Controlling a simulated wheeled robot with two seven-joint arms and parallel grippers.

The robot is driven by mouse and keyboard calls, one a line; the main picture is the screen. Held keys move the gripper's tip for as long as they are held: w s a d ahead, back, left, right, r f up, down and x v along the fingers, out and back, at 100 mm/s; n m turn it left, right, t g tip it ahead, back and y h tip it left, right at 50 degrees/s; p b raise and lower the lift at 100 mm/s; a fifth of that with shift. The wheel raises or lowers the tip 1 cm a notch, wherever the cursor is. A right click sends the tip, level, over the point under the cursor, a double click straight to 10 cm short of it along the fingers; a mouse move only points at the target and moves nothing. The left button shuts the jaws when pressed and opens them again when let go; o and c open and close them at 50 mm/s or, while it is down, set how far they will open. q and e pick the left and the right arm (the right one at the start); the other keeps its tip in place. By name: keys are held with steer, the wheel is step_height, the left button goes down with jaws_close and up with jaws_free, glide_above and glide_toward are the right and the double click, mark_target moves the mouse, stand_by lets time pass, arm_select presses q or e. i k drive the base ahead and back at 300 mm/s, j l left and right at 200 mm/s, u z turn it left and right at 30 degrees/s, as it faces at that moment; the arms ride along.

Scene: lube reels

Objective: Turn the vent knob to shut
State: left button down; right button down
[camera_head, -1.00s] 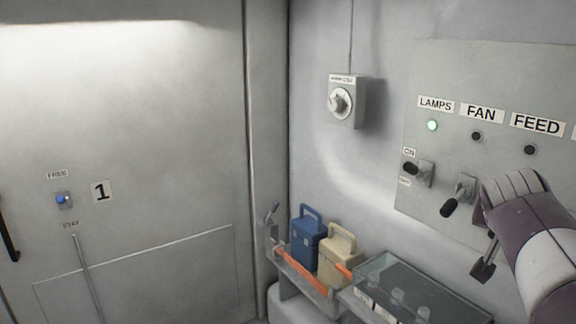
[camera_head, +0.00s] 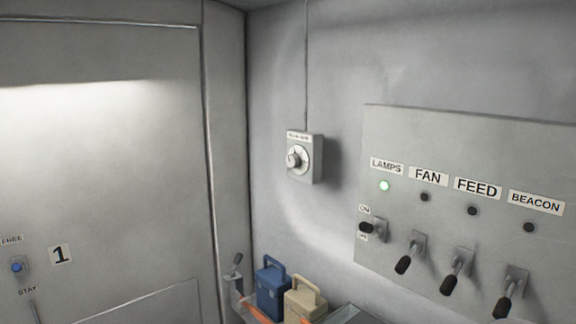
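The box's label is too small to read, so I cannot tell whether this is the vent knob. No knob in view is legibly marked vent. Neither of my grippers shows in the head view now.
A grey panel (camera_head: 465,140) carries levers labelled LAMPS, FAN, FEED and BEACON; the LAMPS light (camera_head: 384,186) glows green. A blue box (camera_head: 271,290) and a beige box (camera_head: 303,299) stand below. A door with a blue knob (camera_head: 17,267) is at left.

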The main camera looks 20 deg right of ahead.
mark_target(293, 161)
steer(key=i+z, duration=0.3)
steer(key=i, duration=0.2)
steer(key=i+j+z, duration=0.3)
steer(key=i, duration=0.15)
steer(key=l, duration=0.1)
